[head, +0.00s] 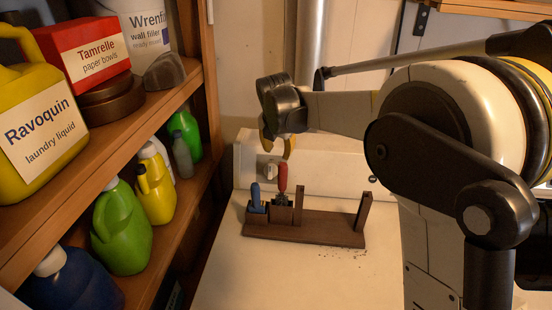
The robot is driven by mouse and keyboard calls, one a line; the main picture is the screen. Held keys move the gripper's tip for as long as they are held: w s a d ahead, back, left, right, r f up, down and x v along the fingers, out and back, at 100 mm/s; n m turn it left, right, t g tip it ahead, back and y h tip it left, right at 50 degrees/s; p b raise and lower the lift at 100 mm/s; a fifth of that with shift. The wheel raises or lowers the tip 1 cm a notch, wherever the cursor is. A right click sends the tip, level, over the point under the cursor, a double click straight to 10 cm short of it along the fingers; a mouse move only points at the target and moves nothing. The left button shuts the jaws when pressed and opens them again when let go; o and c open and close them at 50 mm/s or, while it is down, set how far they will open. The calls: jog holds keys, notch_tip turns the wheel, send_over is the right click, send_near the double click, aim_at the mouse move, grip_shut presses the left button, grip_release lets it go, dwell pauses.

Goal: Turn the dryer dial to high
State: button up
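The white dryer (240,265) stands in the middle, with a raised control panel (325,170) along its back. A small pale dial (269,171) sits on the panel near its left end, partly behind a red handle. The dial's setting and any markings are too small to read. My gripper (277,147) is just above the dial, in front of the panel's top edge, pointing down. Its two yellow fingers are apart, with nothing seen between them. I cannot tell how far in front of the panel the fingers are.
A dark wooden rack (315,229) lies on the dryer top, with a red-handled tool (282,180) and a blue-handled tool (256,196) upright close below the dial. Shelves (125,125) with bottles and boxes stand at the left. The dryer's front top is clear.

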aim_at(270, 166)
jog(key=w+f+n, duration=0.1)
jog(key=w+f, duration=0.1)
jog(key=f, duration=0.2)
jog(key=w+a+f+n, duration=0.1)
jog(key=w+f, duration=0.2)
jog(key=f, duration=0.1)
jog(key=w+a+f+n, duration=0.1)
jog(key=w+f+n, duration=0.1)
jog(key=f, duration=0.2)
jog(key=shift+w+f+b, duration=0.15)
jog(key=shift+w+b, duration=0.15)
jog(key=shift+b, duration=0.05)
jog(key=shift+c, duration=0.4)
grip_shut()
